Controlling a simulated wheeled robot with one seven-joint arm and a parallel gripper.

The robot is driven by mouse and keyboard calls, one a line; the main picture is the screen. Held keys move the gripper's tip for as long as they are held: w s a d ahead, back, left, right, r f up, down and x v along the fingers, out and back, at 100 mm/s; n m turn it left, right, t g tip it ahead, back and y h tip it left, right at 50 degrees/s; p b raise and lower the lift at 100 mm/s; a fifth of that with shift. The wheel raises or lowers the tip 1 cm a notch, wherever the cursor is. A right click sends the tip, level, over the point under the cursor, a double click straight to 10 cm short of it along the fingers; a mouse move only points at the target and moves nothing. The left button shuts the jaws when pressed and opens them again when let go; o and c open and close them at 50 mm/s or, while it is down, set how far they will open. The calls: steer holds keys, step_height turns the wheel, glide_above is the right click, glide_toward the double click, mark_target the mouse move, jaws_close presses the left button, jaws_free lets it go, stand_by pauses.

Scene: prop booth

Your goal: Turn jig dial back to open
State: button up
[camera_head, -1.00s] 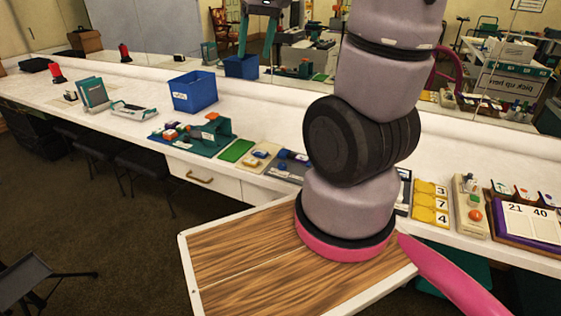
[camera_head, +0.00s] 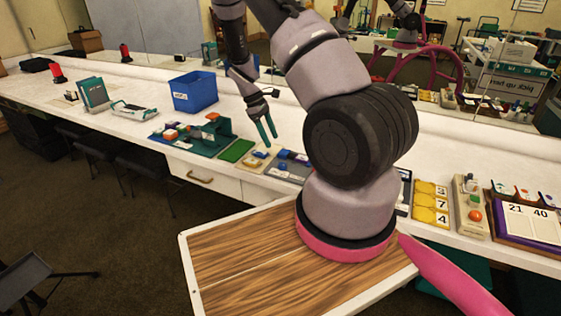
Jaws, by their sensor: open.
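My gripper (camera_head: 269,140) points down over the counter with its two teal fingers apart and nothing between them. It is above a small beige board (camera_head: 247,166) that carries a yellow part and a blue part (camera_head: 259,154). A grey board with blue pieces (camera_head: 287,164) lies just to the right, partly behind my arm. Which of these parts is the jig dial, and how it is turned, is too small to tell. No contact between the fingers and the boards can be made out.
A green mat (camera_head: 236,150) and a teal fixture with orange and white blocks (camera_head: 205,135) lie to the left. A blue bin (camera_head: 194,91) stands behind them. Yellow number tiles (camera_head: 430,203) lie right of my arm. A mirror lines the counter's back. The white counter (camera_head: 140,85) has bare stretches.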

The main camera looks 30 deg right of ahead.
mark_target(282, 163)
steer(key=x, duration=1)
steer(key=shift+f, duration=0.3)
jaws_close()
